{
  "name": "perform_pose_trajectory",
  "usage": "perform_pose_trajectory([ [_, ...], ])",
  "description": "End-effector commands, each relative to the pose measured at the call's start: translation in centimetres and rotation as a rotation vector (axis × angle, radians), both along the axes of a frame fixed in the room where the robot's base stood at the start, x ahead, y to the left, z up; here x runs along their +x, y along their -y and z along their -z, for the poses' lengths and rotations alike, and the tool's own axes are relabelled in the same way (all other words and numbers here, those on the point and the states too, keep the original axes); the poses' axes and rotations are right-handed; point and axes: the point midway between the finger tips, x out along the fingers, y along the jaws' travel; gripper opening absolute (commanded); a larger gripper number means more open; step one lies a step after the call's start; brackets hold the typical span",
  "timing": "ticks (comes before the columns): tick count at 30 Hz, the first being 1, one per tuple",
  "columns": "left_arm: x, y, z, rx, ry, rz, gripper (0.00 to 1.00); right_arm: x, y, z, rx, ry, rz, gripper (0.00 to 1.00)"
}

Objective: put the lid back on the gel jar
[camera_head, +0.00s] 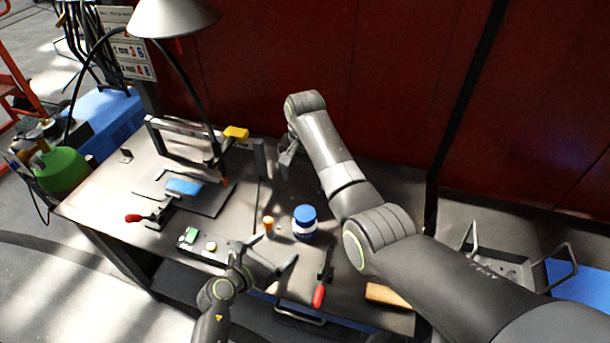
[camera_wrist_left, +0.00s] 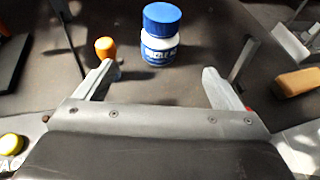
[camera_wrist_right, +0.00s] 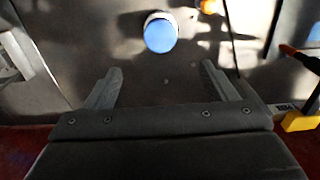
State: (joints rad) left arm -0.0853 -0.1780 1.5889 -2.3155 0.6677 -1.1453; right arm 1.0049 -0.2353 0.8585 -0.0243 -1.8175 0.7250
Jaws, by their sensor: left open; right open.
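The gel jar (camera_head: 304,231) stands upright near the middle of the bench, white with a blue label. The blue lid (camera_head: 304,214) sits on top of it. In the left wrist view the jar (camera_wrist_left: 158,52) and lid (camera_wrist_left: 162,16) are ahead of the fingers. My left gripper (camera_head: 268,257) is open and empty, in front of the jar and apart from it. My right gripper (camera_head: 284,160) is open and empty, behind the jar. In the right wrist view the lid (camera_wrist_right: 160,34) shows from above, beyond the open fingers (camera_wrist_right: 161,69), with a white rim around it.
An orange-handled tool (camera_head: 268,223) stands just left of the jar. A red-handled tool (camera_head: 319,296) and a wooden block (camera_head: 389,296) lie to the front right. A control box (camera_head: 208,245) is at the front left. A lamp (camera_head: 172,18) hangs over the back left.

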Motion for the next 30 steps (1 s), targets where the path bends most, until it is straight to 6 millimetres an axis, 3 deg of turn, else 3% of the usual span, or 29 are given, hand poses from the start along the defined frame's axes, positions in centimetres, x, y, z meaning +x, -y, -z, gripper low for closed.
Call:
perform_pose_trajectory([
  [7, -1.1, -0.7, -0.6, 0.001, 0.001, 0.0, 0.89, 0.0, 0.0, 0.1, 0.0, 0.0, 0.0, 0.79],
  [23, -1.2, -0.8, -0.7, -0.002, 0.001, -0.003, 0.89, 0.0, 0.0, 0.2, 0.001, 0.0, 0.0, 0.79],
  [26, -0.9, -1.4, -1.5, -0.044, 0.019, -0.043, 0.89, -0.2, 0.7, 1.0, 0.009, 0.002, 0.002, 0.79],
  [30, -0.2, -4.5, -5.0, -0.238, 0.092, -0.222, 0.89, -1.2, 3.3, 3.8, 0.041, 0.018, 0.007, 0.79],
])
